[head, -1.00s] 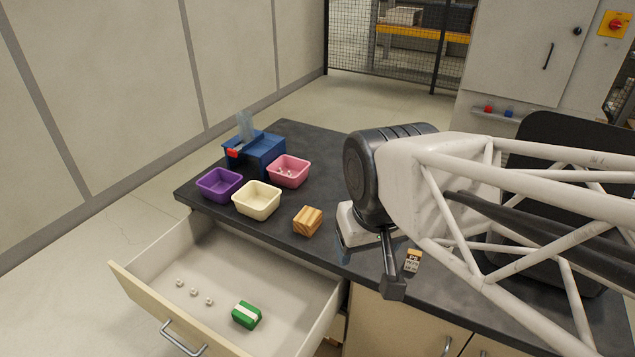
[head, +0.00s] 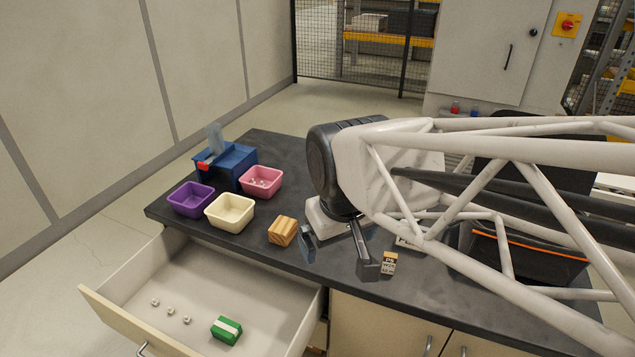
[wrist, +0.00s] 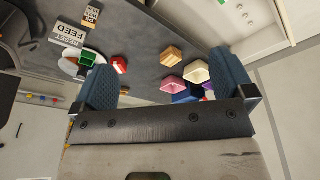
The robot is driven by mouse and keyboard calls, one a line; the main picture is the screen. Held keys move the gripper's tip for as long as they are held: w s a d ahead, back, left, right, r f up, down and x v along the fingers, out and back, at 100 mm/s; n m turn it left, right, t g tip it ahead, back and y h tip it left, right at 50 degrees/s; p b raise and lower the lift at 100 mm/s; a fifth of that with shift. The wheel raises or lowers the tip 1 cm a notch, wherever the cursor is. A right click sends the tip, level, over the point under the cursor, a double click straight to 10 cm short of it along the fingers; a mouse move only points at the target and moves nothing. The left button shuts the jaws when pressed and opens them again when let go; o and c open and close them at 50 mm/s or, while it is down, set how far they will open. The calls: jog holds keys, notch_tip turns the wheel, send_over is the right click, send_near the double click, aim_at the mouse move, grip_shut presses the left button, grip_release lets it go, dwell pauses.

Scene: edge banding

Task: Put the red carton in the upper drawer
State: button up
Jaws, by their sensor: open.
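The red carton (wrist: 119,64) shows in the wrist view as a small red block with a white mark on the dark worktop. It lies between my fingers in that picture, closer to the left one, and apart from both as far as I can tell. In the head view I cannot make it out; my arm covers part of that area. My gripper (head: 338,257) is open and empty over the worktop, right of the wooden block; its fingers also show in the wrist view (wrist: 160,62). The upper drawer (head: 190,290) is pulled open at front left.
A green carton (head: 226,330) and three small pale pieces lie in the drawer. A wooden block (head: 283,231), purple (head: 191,200), cream (head: 229,213) and pink (head: 261,182) bins, and a blue device (head: 228,165) stand on the worktop. A small label block (head: 389,262) is right of my gripper.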

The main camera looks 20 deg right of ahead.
jog(key=w+d+f+n, duration=0.1)
jog(key=w+d+n, duration=0.15)
jog(key=w, duration=0.45)
jog(key=w+d+n, duration=0.2)
jog(key=w+n, duration=0.1)
jog(key=w, duration=0.3)
jog(key=w+d+f+n+g, duration=0.1)
jog(key=w+d+f+n, duration=0.2)
jog(key=w+d+f, duration=0.3)
jog(key=w+d+f+n, duration=0.4)
jog(key=w+d+f, duration=0.2)
jog(key=w, duration=0.5)
jog(key=w+d+f+n+g+h, duration=0.1)
jog(key=w+d+f+n, duration=0.3)
jog(key=w+d+f, duration=0.2)
jog(key=shift+w+f+n+g, duration=0.15)
jog(key=shift+w+f, duration=0.1)
jog(key=shift+w, duration=0.35)
jog(key=shift+w+f+n+g, duration=0.1)
jog(key=shift+w+f+g, duration=0.1)
jog(key=shift+w, duration=0.35)
jog(key=shift+w+d+f, duration=0.2)
jog(key=shift+d+f, duration=0.05)
jog(key=shift+f, duration=0.1)
jog(key=shift+d+f, duration=0.15)
jog(key=shift+f, duration=1.05)
jog(key=shift+f, duration=0.1)
